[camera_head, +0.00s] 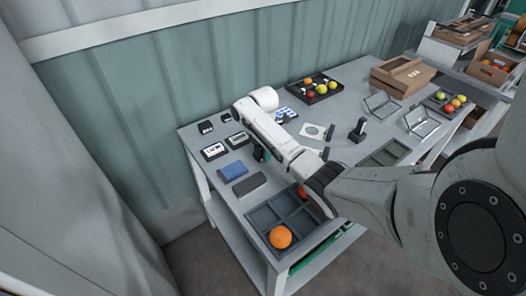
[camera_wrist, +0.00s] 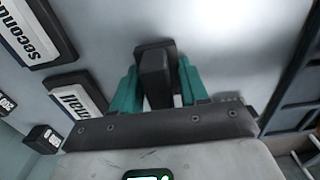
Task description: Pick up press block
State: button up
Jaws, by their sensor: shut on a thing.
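My gripper (camera_wrist: 160,88) shows its two teal fingers in the wrist view, closed on a dark block, the press block (camera_wrist: 155,72). The block stands between the fingers, its far end reaching past them over the grey table top. In the head view my gripper (camera_head: 262,154) is small and low over the left part of the table, mostly behind my white arm. The held block cannot be made out there. I cannot tell whether it touches the table.
A blue block (camera_head: 233,170) and a dark grey block (camera_head: 249,185) lie near the table's left edge. Label signs (camera_head: 213,151) lie beside my gripper. A divided tray (camera_head: 262,217) holds an orange (camera_head: 281,237). A black upright tool (camera_head: 358,130) stands at right.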

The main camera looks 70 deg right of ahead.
jog(key=shift+r, duration=0.1)
jog(key=shift+r, duration=0.2)
notch_tip(320, 180, up, 2)
jog(key=shift+w+r+b, duration=0.1)
jog(key=shift+b, duration=0.2)
jog(key=s+a+r+p, duration=0.2)
jog(key=s+r+p, duration=0.3)
jog(key=s, duration=0.1)
jog(key=s+a+r+p, duration=0.3)
jog(key=s+r+p, duration=0.1)
jog(key=s, duration=0.3)
jog(key=shift+a+r+p, duration=0.35)
jog(key=shift+r+p, duration=0.05)
jog(key=shift+r, duration=0.2)
